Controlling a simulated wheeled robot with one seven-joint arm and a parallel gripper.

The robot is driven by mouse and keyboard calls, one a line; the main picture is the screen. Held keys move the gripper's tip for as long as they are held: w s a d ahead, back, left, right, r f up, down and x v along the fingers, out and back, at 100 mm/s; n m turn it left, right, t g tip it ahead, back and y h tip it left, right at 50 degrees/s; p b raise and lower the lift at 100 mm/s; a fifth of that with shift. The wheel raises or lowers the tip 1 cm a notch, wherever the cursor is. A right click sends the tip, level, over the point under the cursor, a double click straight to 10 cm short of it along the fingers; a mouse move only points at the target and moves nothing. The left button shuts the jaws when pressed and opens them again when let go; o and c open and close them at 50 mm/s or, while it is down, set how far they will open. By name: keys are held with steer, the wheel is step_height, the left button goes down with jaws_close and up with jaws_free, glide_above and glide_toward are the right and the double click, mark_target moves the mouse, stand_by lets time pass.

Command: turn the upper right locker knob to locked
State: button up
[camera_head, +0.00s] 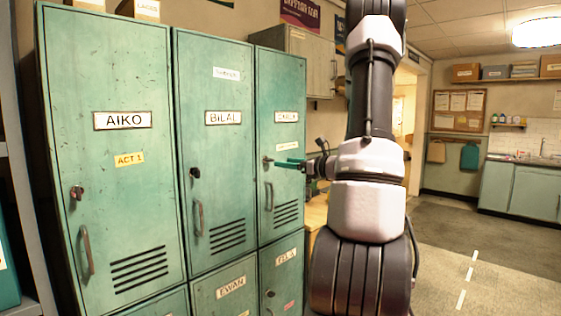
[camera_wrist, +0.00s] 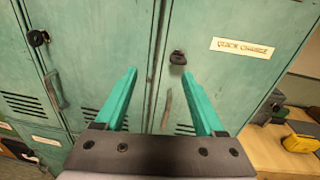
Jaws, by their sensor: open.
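The upper right locker (camera_head: 281,130) is a green metal door to the right of the AIKO and BILAL doors. Its dark knob (camera_head: 267,160) sits at the door's left side, above a handle. In the wrist view the knob (camera_wrist: 178,57) lies ahead of my gripper, between the lines of the two fingers. My gripper (camera_head: 285,163) has teal fingers and is in front of this door, near the knob. In the wrist view my gripper (camera_wrist: 162,88) is open with nothing between its fingers. A gap to the knob seems to remain, but its size is hard to judge.
The BILAL locker's knob (camera_head: 195,172) and handle (camera_head: 198,217) are to the left. A label reading QUICK CHANGE (camera_wrist: 242,47) is right of the knob. A wooden bench (camera_wrist: 285,140) with a yellow object (camera_wrist: 300,140) stands right of the lockers. The floor at right is clear.

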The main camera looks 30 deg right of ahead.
mark_target(273, 160)
steer(key=w+m+t+h, duration=0.1)
steer(key=w, duration=0.9)
steer(key=shift+w+a+f+m, duration=0.2)
steer(key=shift+a+f+m, duration=0.1)
steer(key=shift+a, duration=0.05)
jaws_close()
